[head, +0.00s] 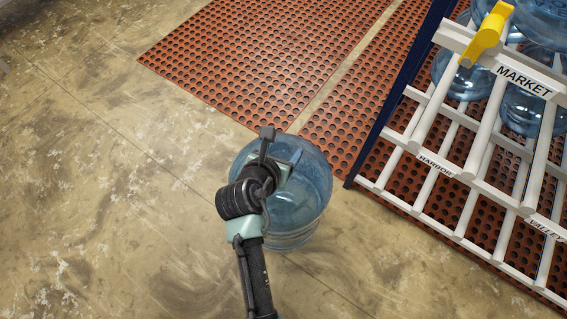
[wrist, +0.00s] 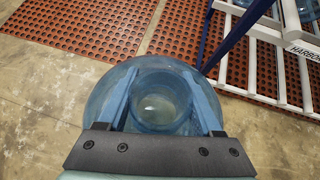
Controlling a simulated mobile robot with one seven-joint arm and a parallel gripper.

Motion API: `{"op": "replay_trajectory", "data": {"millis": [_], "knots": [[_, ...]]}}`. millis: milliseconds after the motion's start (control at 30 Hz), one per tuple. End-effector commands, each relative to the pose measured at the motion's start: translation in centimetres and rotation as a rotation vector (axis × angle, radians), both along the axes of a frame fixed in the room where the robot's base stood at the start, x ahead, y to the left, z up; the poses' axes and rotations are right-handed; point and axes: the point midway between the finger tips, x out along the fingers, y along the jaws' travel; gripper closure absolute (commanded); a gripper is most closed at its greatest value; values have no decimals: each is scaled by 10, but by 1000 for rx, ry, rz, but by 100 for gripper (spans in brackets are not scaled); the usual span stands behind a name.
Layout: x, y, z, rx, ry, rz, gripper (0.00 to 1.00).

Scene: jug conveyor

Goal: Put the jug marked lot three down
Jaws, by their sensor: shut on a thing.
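A clear blue jug (head: 308,205) is under my gripper (head: 279,160) in the head view. In the wrist view my gripper's blue fingers (wrist: 165,98) stand on both sides of the neck of the jug (wrist: 105,92), shut on it. The jug is upright, seen from above. I cannot tell whether its base touches the floor. No lot marking on it can be read in either view.
A white rack (head: 421,162) with labels MARKET, HARBOR and VALLEY stands at the right, with a dark blue post (head: 400,92) and several blue jugs (head: 465,82). Perforated red mats (head: 262,50) lie behind. The concrete floor (head: 110,190) at left is clear.

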Motion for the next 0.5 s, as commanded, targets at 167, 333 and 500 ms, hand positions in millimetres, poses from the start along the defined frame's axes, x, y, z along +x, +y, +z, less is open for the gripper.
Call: {"op": "replay_trajectory", "data": {"millis": [167,333,500], "knots": [[2,0,-14,-1,-9,0,100],[2,0,-37,-2,-9,1,100],[2,0,-38,-1,-11,1,100]]}}
